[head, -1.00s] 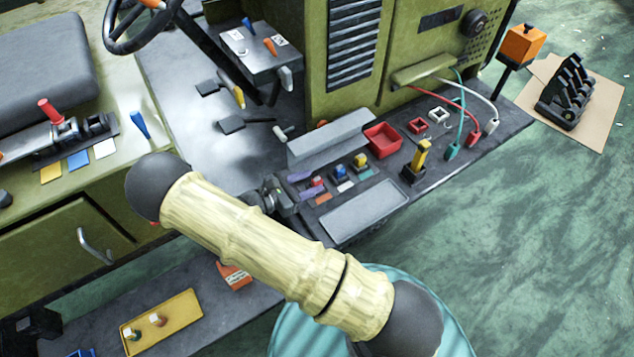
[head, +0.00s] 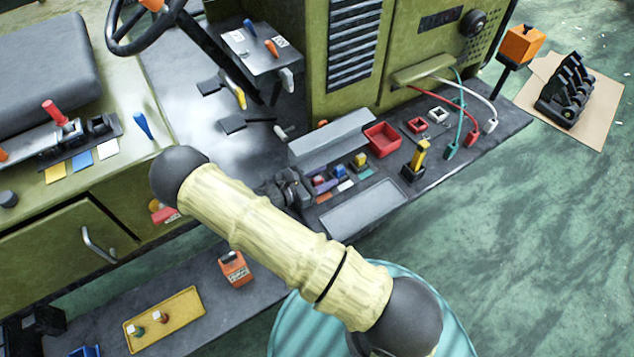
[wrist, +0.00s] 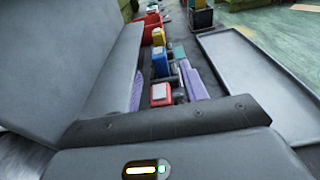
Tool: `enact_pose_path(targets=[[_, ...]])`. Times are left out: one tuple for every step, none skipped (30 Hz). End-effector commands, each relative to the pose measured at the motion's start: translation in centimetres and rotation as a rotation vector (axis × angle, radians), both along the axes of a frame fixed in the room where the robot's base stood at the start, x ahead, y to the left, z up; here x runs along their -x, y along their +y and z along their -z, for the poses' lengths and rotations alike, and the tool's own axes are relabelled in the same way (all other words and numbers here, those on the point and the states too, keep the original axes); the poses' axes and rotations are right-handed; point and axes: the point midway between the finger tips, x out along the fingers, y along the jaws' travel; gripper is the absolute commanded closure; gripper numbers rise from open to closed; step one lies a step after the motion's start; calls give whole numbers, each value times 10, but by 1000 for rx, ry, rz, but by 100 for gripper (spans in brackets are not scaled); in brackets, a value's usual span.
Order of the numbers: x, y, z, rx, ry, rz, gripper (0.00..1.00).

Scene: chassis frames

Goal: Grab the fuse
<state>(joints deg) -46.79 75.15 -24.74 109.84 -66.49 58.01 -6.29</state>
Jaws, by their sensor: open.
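Three small fuse-like blocks stand in a row beside the grey bin: a red fuse (head: 318,179) nearest my gripper, then a blue fuse (head: 339,171) and a yellow fuse (head: 360,160). In the wrist view the red fuse (wrist: 161,95) is closest, with the blue fuse (wrist: 160,62) and yellow fuse (wrist: 158,37) behind it. I cannot tell which one the task means. My gripper (wrist: 163,76) is open, its purple-padded fingers low on either side of the row near the red fuse. In the head view my gripper (head: 316,185) partly hides the red fuse.
The long grey bin (head: 345,135) stands close on one side of the row, and a flat grey tray (head: 362,208) on the other. A red bin (head: 382,139) and a yellow-handled lever (head: 418,160) are farther along the shelf.

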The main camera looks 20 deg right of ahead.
Motion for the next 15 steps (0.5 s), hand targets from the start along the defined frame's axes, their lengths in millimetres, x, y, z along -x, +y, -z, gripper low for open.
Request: enact_pose_path(targets=[[0, 0, 0, 0, 0, 0, 56], [0, 0, 0, 0, 0, 0, 56], [0, 0, 0, 0, 0, 0, 56], [0, 0, 0, 0, 0, 0, 56], [0, 0, 0, 0, 0, 0, 56], [0, 0, 0, 0, 0, 0, 56], [0, 0, 0, 0, 0, 0, 56], [0, 1, 0, 0, 0, 0, 56], [0, 1, 0, 0, 0, 0, 56], [0, 1, 0, 0, 0, 0, 62], [0, 1, 0, 0, 0, 0, 68], [0, 1, 0, 0, 0, 0, 76], [0, 1, 0, 0, 0, 0, 82], [0, 1, 0, 0, 0, 0, 88], [0, 1, 0, 0, 0, -1, 96]])
